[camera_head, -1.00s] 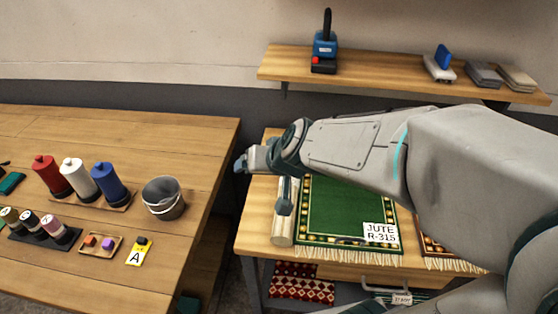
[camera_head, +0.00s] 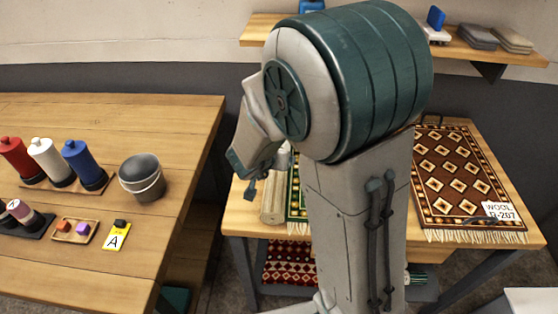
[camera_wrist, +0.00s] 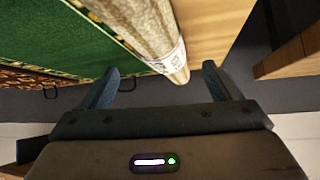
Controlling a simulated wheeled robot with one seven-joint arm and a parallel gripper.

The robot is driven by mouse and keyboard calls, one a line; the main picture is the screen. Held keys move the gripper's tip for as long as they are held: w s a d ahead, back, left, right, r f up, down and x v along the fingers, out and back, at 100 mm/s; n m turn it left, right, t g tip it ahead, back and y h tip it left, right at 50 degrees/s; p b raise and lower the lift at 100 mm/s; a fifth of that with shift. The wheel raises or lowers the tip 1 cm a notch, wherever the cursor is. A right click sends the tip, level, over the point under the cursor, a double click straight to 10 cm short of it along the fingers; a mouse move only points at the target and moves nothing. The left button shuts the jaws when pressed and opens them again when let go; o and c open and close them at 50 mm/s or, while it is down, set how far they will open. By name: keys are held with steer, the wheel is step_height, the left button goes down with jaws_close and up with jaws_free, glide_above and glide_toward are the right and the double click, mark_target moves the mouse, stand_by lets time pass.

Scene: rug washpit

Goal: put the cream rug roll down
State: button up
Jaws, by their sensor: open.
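The cream rug roll (camera_head: 272,203) lies on the wooden table (camera_head: 238,216), along its left side and beside the green rug (camera_head: 295,200). My arm hides most of the green rug and part of the roll. In the wrist view the cream roll (camera_wrist: 152,32), with a printed label near its end, points between my fingers. My gripper (camera_wrist: 160,82) is open, with one finger on each side of the roll's end and no visible grip on it. In the head view my gripper (camera_head: 253,188) is small beside the roll, partly hidden.
A brown patterned rug (camera_head: 455,180) tagged WOOL R-207 lies on the table's right. A red patterned rug (camera_head: 290,262) is on the lower shelf. The left workbench (camera_head: 180,110) holds a grey bucket (camera_head: 142,177), spools and a yellow A card (camera_head: 116,237). A wall shelf (camera_head: 465,45) is behind.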

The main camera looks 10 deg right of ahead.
steer(key=b+x, duration=0.3)
steer(key=x, duration=0.5)
steer(key=shift+w+a+r, duration=0.1)
steer(key=shift+w, duration=0.15)
steer(key=shift+r, duration=0.1)
steer(key=c, duration=1.5)
